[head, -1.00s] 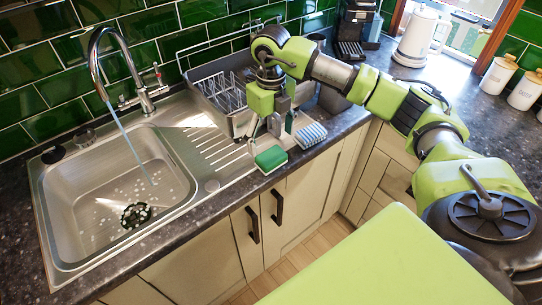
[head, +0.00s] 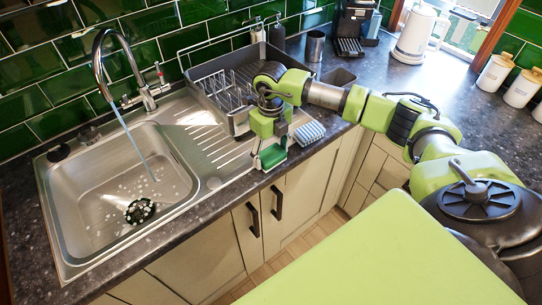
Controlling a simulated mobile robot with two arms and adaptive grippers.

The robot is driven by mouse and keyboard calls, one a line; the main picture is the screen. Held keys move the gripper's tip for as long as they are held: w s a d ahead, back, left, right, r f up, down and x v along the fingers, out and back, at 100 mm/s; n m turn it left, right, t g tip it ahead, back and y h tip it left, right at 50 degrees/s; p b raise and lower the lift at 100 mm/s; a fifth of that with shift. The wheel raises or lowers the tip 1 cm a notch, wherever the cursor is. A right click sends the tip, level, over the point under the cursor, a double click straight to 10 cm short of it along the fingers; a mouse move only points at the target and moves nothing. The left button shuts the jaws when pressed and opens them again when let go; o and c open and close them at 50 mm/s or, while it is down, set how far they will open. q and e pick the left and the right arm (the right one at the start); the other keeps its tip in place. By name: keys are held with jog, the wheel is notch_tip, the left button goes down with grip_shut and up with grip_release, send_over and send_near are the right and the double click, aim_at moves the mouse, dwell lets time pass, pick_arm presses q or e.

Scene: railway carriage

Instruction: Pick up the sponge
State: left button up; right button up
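The green sponge (head: 271,157) with a pale underside lies at the front edge of the draining board, right of the sink. My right gripper (head: 271,151) points down over it, with its fingers low at the sponge's sides. The fingers and gripper body hide part of the sponge. I cannot tell whether the fingers press on it or stand apart from it. My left gripper is not in view.
A blue-and-white striped cloth or pad (head: 309,133) lies just right of the gripper. A dish rack (head: 212,88) stands behind. The tap (head: 128,75) runs into the steel sink (head: 105,215). A metal cup (head: 315,46) and kettle (head: 418,36) stand further back.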

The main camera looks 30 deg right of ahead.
aim_at(270, 153)
jog(key=shift+c, duration=1.2)
jog(key=shift+w+r+b, duration=0.1)
jog(key=shift+r+b, duration=0.65)
jog(key=shift+b, duration=0.05)
jog(key=shift+r+b, duration=0.6)
jog(key=shift+r, duration=0.15)
jog(key=w+a+r+b, duration=0.2)
jog(key=a+r+b, duration=0.2)
jog(key=a+r, duration=0.6)
jog(key=a, duration=0.3)
jog(key=shift+w+a+b, duration=0.3)
jog(key=shift+a+b, duration=0.1)
jog(key=shift+c, duration=0.4)
